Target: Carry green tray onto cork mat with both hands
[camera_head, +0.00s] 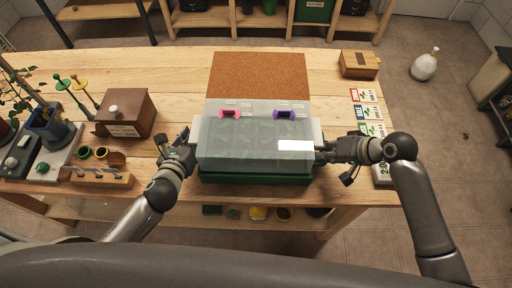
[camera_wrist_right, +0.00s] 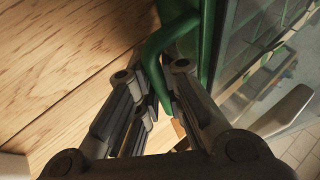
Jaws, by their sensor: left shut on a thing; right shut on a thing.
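The green tray (camera_head: 255,178) is at the front edge of the wooden table, under a clear cover (camera_head: 240,150) through which green plants show faintly. The cork mat (camera_head: 258,75) lies flat behind it, toward the back of the table. My left gripper (camera_head: 190,146) is shut at the tray's left end; the exact grip is hidden. My right gripper (camera_head: 325,150) is at the right end. In the right wrist view its fingers (camera_wrist_right: 157,100) are shut on the tray's green handle (camera_wrist_right: 168,38). I cannot tell whether the tray touches the table.
A pink clip (camera_head: 230,113) and a purple clip (camera_head: 284,114) are near the cover's back edge. A brown box (camera_head: 126,114), a wooden tool block (camera_head: 97,179) and plants are on the left. Seed packets (camera_head: 364,95) and a wooden box (camera_head: 358,65) are on the right.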

